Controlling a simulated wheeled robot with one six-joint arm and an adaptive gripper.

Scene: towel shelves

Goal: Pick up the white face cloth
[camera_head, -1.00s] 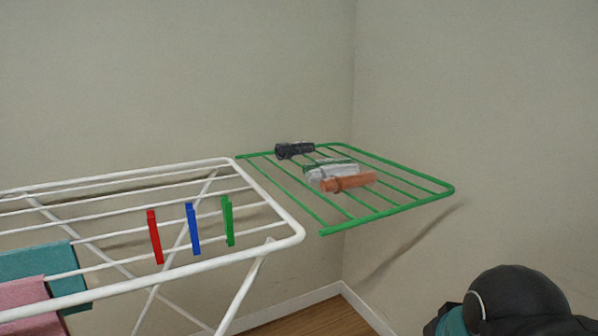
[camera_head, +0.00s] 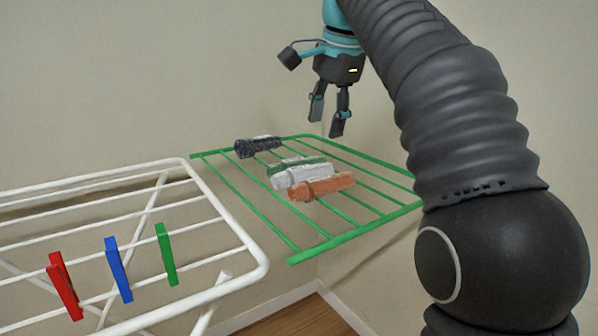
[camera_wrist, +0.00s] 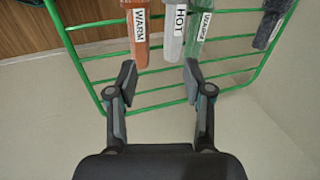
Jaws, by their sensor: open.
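The white face cloth (camera_head: 303,177) is rolled up and lies on the green rack between an orange roll and a green one. In the wrist view the white cloth (camera_wrist: 173,47) is at the top, cut off by the frame edge, with a "HOT" label. My gripper (camera_head: 327,120) is open and empty, pointing down, above the rack's back part in the head view. In the wrist view the gripper (camera_wrist: 158,80) has its fingers apart, with no cloth between them, below the roll ends.
The orange roll (camera_head: 322,187) and green roll (camera_head: 296,162) lie close beside the white one. A dark roll (camera_head: 257,147) lies farther left on the green rack (camera_head: 340,238). A white drying rack (camera_head: 240,245) with red, blue and green pegs stands at left. Walls close the corner behind.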

